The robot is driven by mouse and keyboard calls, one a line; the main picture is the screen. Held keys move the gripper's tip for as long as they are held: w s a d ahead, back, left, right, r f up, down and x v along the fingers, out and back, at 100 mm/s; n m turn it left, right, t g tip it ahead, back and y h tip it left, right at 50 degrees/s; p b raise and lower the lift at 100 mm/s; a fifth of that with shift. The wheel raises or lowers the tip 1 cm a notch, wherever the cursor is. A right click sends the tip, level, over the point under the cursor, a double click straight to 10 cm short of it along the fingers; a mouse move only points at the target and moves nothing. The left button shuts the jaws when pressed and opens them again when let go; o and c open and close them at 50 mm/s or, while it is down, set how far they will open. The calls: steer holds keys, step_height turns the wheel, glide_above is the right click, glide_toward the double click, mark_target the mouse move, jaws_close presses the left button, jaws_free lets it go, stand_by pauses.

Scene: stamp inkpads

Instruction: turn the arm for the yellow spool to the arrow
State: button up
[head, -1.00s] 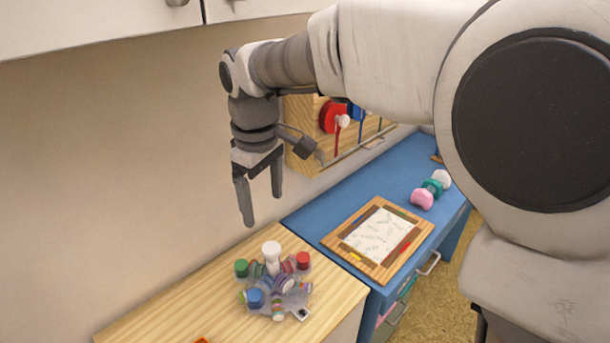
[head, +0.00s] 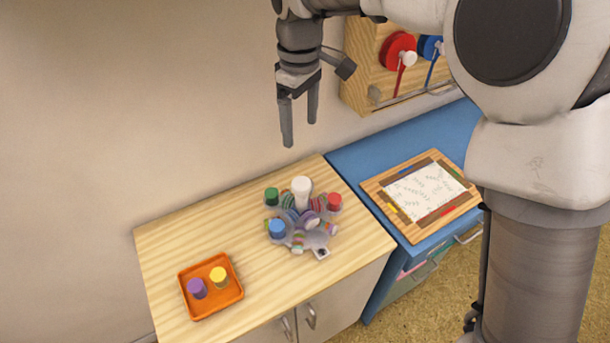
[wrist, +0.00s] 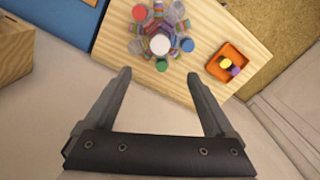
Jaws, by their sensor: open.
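A carousel (head: 311,240) with several clear arms stands on the wooden counter. It carries a red spool (head: 335,202), a green spool (head: 272,195), a blue spool (head: 277,228) and striped rolls around a white post (head: 301,190). A small pale tab (head: 321,253) with a dark mark sits at its front; I cannot tell if this is the arrow. A yellow-topped piece (head: 219,276) is in the orange tray, not on the carousel. My gripper (head: 300,133) is open and empty, high above and behind the carousel. In the wrist view the white post (wrist: 160,44) lies beyond the fingertips.
The orange tray (head: 208,313) also holds a purple piece (head: 197,288), left of the carousel. A wooden board with paper (head: 424,190) lies on the blue desk to the right. A wooden rack with reels (head: 368,75) is by the wall. The counter's back left is clear.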

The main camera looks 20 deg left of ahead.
mark_target(301, 183)
step_height(301, 183, down, 16)
steer(key=shift+f, duration=0.15)
stand_by(0.3)
jaws_close()
stand_by(0.4)
